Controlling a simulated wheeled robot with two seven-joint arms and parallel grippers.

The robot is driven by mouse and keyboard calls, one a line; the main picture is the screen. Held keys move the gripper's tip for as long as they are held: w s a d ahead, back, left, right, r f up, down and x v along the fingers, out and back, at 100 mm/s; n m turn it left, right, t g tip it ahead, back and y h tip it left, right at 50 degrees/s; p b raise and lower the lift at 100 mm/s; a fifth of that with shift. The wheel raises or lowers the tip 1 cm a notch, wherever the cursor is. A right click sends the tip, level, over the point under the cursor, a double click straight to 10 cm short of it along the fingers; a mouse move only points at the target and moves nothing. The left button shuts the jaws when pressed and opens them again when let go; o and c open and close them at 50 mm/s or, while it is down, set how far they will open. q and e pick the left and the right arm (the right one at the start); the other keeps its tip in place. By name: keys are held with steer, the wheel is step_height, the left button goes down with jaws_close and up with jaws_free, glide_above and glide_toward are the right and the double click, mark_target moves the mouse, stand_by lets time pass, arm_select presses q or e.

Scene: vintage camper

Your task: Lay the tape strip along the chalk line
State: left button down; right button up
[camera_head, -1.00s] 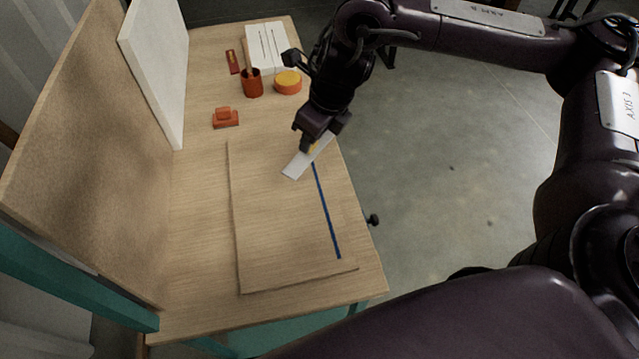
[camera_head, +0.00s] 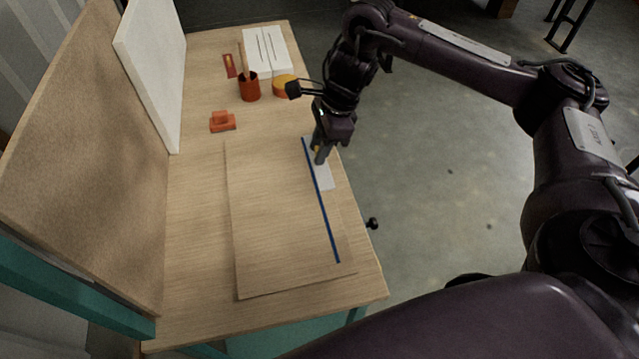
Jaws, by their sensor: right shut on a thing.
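The chalk line is a straight blue line (camera_head: 324,215) along the right side of a thin wooden board (camera_head: 275,225) on the bench. The tape strip is a short pale white strip (camera_head: 325,183) near the line's far end, just to its right and roughly parallel to it. My right gripper (camera_head: 319,160) is shut on the strip from above and hides part of it. I cannot tell whether the strip touches the board. My left gripper is not in view.
An orange block (camera_head: 222,122), a red cup (camera_head: 249,90), a yellow-topped round tin (camera_head: 284,86) and white sheets (camera_head: 264,50) stand farther back. A white panel (camera_head: 150,70) stands at left.

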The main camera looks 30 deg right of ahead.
mark_target(320, 167)
step_height(320, 167, down, 6)
steer(key=shift+s+r+b, duration=0.1)
steer(key=shift+b, duration=0.35)
steer(key=shift+f, duration=0.3)
step_height(320, 167, down, 4)
steer(key=shift+r+p, duration=0.1)
steer(key=shift+p, duration=0.45)
steer(key=shift+f, duration=0.5)
steer(key=shift+f, duration=0.1)
steer(key=o, duration=1)
steer(key=shift+c, duration=0.2)
